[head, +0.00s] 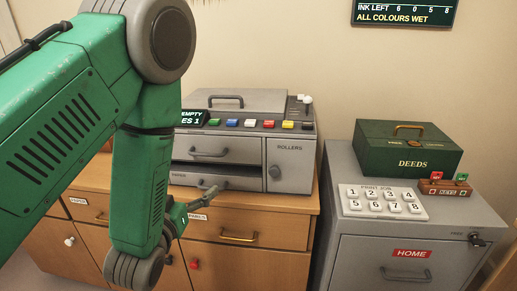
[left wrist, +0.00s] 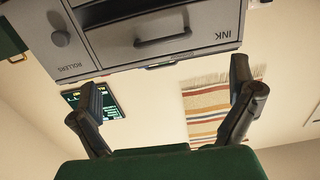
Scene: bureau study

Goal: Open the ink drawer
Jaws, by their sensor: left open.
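The ink drawer (head: 235,151) is the upper drawer in the grey machine's front, left of the ROLLERS door, and looks shut. Its bar handle shows in the head view (head: 208,153). In the left wrist view, upside down, the drawer front (left wrist: 205,22) carries the word INK and the handle (left wrist: 163,40). My left gripper (head: 203,197) is below and in front of the machine in the head view, partly hidden by my arm. In the left wrist view its fingers (left wrist: 166,85) are spread and empty, apart from the handle. My right gripper is not in view.
The machine stands on a wooden cabinet (head: 262,225) with labelled drawers. A lower drawer (head: 240,184) sits under the ink drawer. At right, a grey cabinet (head: 375,250) bears a green DEEDS box (head: 385,150) and a numbered key panel (head: 382,203).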

